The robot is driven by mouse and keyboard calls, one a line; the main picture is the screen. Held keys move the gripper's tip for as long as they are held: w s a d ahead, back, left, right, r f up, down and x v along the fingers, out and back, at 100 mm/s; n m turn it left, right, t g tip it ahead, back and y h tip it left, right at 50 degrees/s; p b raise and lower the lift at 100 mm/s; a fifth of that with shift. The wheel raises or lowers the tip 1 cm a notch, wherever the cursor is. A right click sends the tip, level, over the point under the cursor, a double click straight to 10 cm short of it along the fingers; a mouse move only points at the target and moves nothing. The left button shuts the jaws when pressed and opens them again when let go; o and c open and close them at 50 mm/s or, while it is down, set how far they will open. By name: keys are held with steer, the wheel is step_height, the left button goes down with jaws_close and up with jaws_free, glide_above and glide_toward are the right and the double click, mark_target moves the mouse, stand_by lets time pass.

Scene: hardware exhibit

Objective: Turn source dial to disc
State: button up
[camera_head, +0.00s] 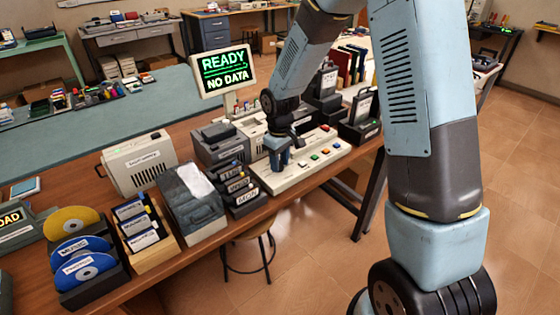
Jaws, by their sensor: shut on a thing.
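My gripper (281,162) reaches down onto the left part of a cream control panel (318,157) on the wooden table. Several coloured buttons (326,151) lie in a row on the panel, to the right of my gripper. A monitor (224,70) behind the panel shows "READY" and "NO DATA" in green and white on black.
A rack of yellow and blue discs (85,266), a wooden box of disks (140,229), a grey case (190,202) and black cartridges (239,188) stand left of the panel. A black holder (360,130) stands at its right. A stool (250,250) is below.

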steer(key=shift+w, duration=0.15)
steer(key=o, duration=1)
steer(key=shift+o, duration=0.2)
step_height(320, 180, up, 14)
steer(key=shift+f, duration=0.15)
steer(key=s+d+r+m+t, duration=0.3)
steer(key=s+d+r+m, duration=0.1)
steer(key=s+d+r, duration=0.75)
steer(key=s+d+r+m+t, duration=0.1)
steer(key=s+d+r+m, duration=0.1)
steer(key=s, duration=0.5)
steer(key=s+d+r+m+t, duration=0.1)
steer(key=s+d+r+m, duration=0.2)
steer(key=s+d, duration=0.2)
steer(key=shift+s+t, duration=0.3)
steer(key=shift+s, duration=0.7)
